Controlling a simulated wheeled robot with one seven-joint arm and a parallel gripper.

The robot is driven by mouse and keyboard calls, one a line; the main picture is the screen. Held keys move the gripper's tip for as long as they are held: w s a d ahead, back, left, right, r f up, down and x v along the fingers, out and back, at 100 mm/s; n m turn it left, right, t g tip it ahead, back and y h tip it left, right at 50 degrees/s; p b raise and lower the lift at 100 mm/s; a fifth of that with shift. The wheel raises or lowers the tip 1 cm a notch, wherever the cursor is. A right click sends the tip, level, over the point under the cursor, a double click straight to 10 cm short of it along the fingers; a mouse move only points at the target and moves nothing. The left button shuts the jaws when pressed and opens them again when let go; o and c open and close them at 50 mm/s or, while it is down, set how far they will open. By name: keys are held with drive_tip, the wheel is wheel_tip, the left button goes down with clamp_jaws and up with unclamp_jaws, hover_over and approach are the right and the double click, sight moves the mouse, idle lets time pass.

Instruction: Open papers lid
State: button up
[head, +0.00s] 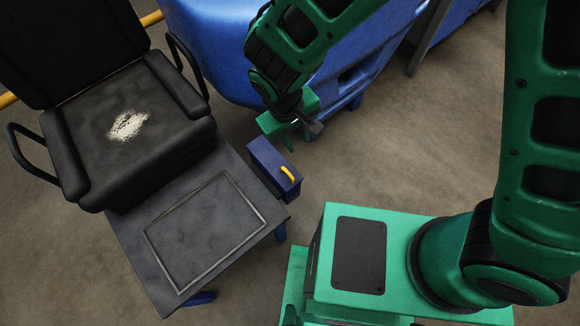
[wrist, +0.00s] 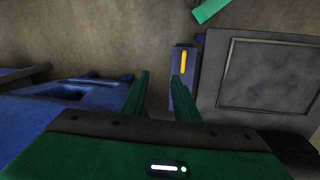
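A narrow dark blue box (head: 262,168) with a yellow handle (head: 287,173) on its lid stands beside the grey-topped table. Its lid looks closed. In the wrist view the blue box (wrist: 176,92) and the yellow handle (wrist: 183,62) show just beyond my right finger, which overlaps the box's lower part. My gripper (head: 300,132) is above and behind the box in the head view, apart from the handle.
A grey table (head: 130,245) with a framed panel (head: 205,225) adjoins the box on the left. A black armchair-like seat (head: 160,150) stands behind the table. A large blue body (head: 210,50) stands at the back, close to my arm. Bare floor lies to the box's right.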

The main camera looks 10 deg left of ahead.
sight(287, 172)
drive_tip(key=s+a+f+n, duration=0.1)
drive_tip(key=s+a+f, duration=0.3)
drive_tip(key=f, duration=0.3)
drive_tip(key=w+d+f, duration=0.1)
drive_tip(key=f, duration=0.5)
drive_tip(key=shift+w+d+f, duration=0.15)
drive_tip(key=shift+w+f, duration=0.1)
drive_tip(key=shift+f, duration=0.15)
clamp_jaws()
idle(1.0)
